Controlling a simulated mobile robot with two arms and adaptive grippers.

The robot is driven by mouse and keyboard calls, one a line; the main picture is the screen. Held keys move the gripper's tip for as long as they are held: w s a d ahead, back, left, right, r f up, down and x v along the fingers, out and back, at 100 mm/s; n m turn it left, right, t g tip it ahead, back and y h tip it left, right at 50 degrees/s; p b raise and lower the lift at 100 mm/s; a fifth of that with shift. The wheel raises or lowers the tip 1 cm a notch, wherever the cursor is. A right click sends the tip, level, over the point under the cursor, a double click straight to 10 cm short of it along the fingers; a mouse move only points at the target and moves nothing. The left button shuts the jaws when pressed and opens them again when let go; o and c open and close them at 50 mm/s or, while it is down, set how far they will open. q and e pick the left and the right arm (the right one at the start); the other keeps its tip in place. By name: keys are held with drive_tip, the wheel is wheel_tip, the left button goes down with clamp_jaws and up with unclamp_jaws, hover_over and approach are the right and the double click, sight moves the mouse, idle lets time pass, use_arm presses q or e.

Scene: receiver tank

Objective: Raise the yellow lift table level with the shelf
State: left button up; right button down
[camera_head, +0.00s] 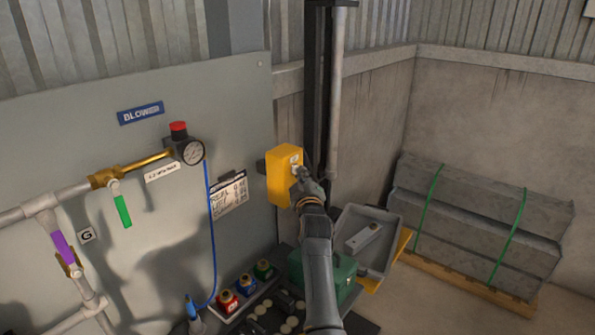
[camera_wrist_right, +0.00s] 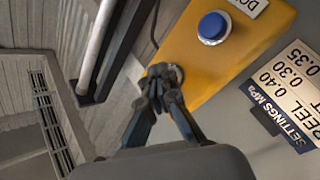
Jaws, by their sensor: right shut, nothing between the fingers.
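A yellow control box (camera_head: 284,174) is mounted beside a dark upright post. In the right wrist view the box (camera_wrist_right: 235,50) has a blue button (camera_wrist_right: 213,27) with a partly cut-off label starting "DO". My right gripper (camera_head: 298,174) is shut and empty, with its fingertips (camera_wrist_right: 163,82) at a second, round button that they mostly cover. Whether they touch or press it, I cannot tell. A yellow surface, apparently the lift table (camera_head: 403,243), shows low behind my right arm, partly hidden by a grey open bin. My left gripper is not in view.
The grey bin (camera_head: 390,226) holds a light block, with a green case (camera_head: 343,275) in front. A grey panel with a gauge (camera_head: 192,152), pipes and valves fills the left. Strapped grey slabs (camera_head: 470,225) lie on a pallet at right.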

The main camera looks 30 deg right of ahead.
drive_tip(key=shift+s, duration=0.1)
idle(0.7)
drive_tip(key=shift+s+d+p, duration=0.3)
drive_tip(key=shift+s+p, duration=0.3)
drive_tip(key=shift+s, duration=0.1)
drive_tip(key=s+p, duration=0.1)
drive_tip(key=s+d+p, duration=0.1)
drive_tip(key=s, duration=0.1)
drive_tip(key=s+d+p, duration=0.1)
drive_tip(key=shift+s, duration=0.3)
idle(1.0)
